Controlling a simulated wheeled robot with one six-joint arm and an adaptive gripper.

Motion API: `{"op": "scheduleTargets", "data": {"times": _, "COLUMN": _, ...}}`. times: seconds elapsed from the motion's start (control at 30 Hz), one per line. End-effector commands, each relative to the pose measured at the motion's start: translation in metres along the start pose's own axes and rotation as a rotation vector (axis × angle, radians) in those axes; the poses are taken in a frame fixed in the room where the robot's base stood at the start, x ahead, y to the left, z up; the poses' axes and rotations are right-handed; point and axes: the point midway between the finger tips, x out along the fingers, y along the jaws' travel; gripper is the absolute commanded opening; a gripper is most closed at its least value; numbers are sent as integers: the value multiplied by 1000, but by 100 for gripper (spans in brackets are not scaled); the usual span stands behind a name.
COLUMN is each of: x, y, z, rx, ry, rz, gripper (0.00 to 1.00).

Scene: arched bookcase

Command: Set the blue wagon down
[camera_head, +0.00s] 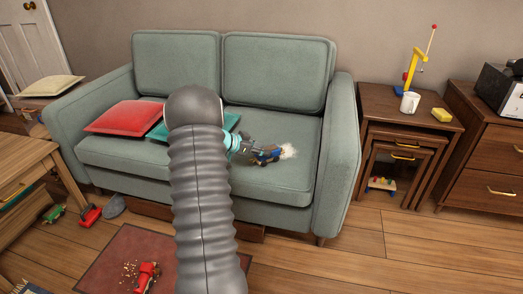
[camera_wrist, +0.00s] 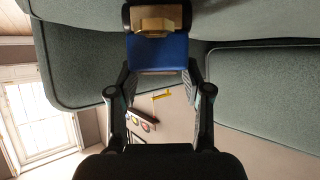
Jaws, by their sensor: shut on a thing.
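The blue wagon (camera_wrist: 158,52) shows between the fingertips in the wrist view, with a tan block-like part and a dark end at its top. My gripper (camera_wrist: 159,74) is shut on it. In the head view my gripper (camera_head: 253,150) is over the seat of the green sofa (camera_head: 262,184), right of the teal cushion. The wagon is small and dark there (camera_head: 271,156), partly hidden by the fingers. Whether it touches the seat cannot be told. A pale fuzzy patch (camera_head: 289,151) shows at its right end.
A red cushion (camera_head: 122,117) and a teal cushion (camera_head: 228,121) lie on the sofa. The right armrest (camera_head: 338,150) stands close by. Nested side tables (camera_head: 400,122) stand further right. A red toy (camera_head: 147,276) lies on the rug; green and red toys lie left.

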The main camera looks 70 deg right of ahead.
Motion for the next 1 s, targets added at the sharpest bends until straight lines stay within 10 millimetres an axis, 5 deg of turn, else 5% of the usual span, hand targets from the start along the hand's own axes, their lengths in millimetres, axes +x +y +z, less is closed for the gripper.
{"op": "scheduleTargets", "data": {"times": 0.13, "x": 1, "y": 0, "z": 2, "rx": 1, "ry": 1, "rz": 0, "gripper": 0}}
{"op": "scheduleTargets", "data": {"times": 0.17, "x": 1, "y": 0, "z": 1, "rx": 0, "ry": 0, "rz": 0, "gripper": 54}}
{"op": "scheduleTargets", "data": {"times": 0.27, "x": 0, "y": 0, "z": 1, "rx": 0, "ry": 0, "rz": 0, "gripper": 74}}
{"op": "scheduleTargets", "data": {"times": 0.8, "x": -5, "y": 0, "z": -9, "rx": -2, "ry": 0, "rz": 0, "gripper": 74}}
{"op": "scheduleTargets", "data": {"times": 1.0, "x": -47, "y": -1, "z": -3, "rx": 0, "ry": 1, "rz": -4, "gripper": 74}}
